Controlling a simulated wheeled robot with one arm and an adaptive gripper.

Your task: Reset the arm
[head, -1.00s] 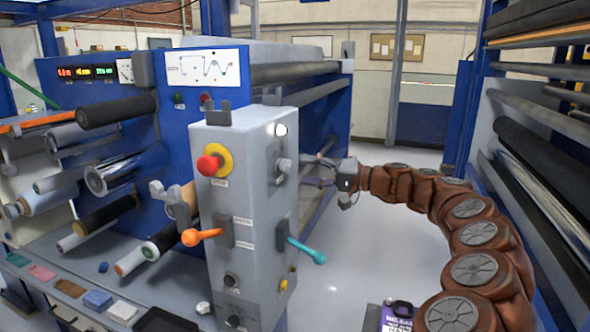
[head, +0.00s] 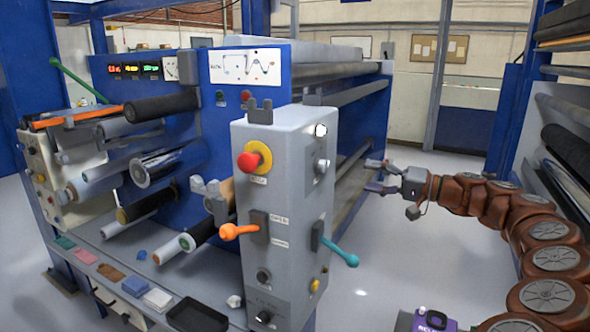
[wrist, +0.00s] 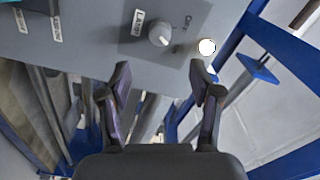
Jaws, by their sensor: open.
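My arm (head: 500,205) is brown and jointed and reaches in from the right in the head view. My gripper (head: 372,176) is at its end, beside the right face of the grey control box (head: 262,170) and a little apart from it. In the wrist view my gripper (wrist: 163,85) is open, with nothing between its two fingers. A grey knob (wrist: 159,36) and a lit white lamp (wrist: 207,46) on the box face lie just beyond the fingertips.
The box carries a red button (head: 248,161), an orange lever (head: 238,231) and a teal lever (head: 340,252). Several rollers (head: 155,170) stick out at the left. A black tray (head: 196,314) lies on the ledge. Open floor (head: 375,285) lies right of the box.

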